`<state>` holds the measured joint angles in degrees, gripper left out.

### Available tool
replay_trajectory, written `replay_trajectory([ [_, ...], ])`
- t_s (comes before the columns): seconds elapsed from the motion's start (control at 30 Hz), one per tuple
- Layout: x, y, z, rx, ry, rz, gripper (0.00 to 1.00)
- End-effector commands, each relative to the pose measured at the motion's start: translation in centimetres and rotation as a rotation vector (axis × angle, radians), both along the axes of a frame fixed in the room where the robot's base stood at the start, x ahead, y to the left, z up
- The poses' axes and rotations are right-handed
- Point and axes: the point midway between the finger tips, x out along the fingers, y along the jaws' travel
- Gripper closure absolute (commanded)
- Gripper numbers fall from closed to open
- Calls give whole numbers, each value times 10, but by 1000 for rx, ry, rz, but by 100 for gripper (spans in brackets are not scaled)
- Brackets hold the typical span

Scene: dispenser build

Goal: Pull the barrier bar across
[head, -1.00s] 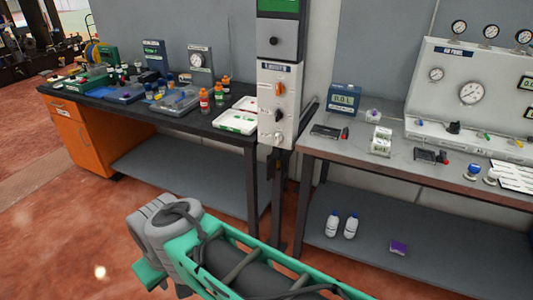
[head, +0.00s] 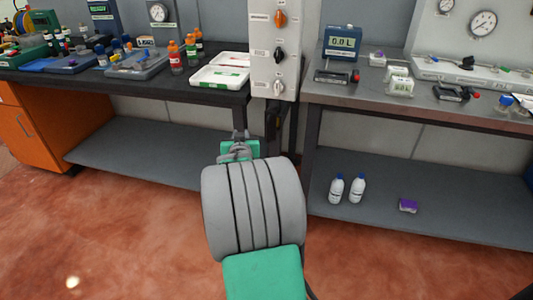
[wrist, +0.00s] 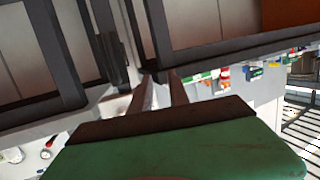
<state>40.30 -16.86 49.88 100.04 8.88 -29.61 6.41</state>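I cannot clearly pick out the barrier bar. A dark upright piece (head: 273,120) shows below the dispenser panel (head: 272,45), in the gap between the two benches, and may be part of it. In the wrist view, a dark post (wrist: 110,48) stands ahead and to the left of the fingertips. My gripper (head: 240,138) is at the left bench's front edge, left of the dark piece; my own arm hides much of it. In the wrist view, my gripper's two fingers (wrist: 162,82) are apart with nothing visible between them.
The left bench (head: 120,85) carries bottles and a white tray (head: 221,72). The right bench (head: 420,112) holds gauges and small devices. Two white bottles (head: 346,190) and a purple box (head: 408,205) sit on its lower shelf. The floor in front is clear.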

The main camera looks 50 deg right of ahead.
Motion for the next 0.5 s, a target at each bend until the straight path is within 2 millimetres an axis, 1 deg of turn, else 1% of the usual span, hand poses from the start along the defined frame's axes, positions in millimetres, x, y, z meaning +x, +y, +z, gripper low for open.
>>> replay_trajectory([
  [0.03, -18, -31, -34, -54, -44, -55, 78],
  [0.1, -37, -57, -39, -124, -97, -101, 78],
  [0.2, -48, -73, -38, -175, -134, -127, 78],
  [0.27, -47, -79, -35, -184, -140, -131, 78],
  [0.37, -38, -91, -34, -184, -140, -129, 78],
  [0.5, -21, -113, -35, -183, -139, -127, 78],
])
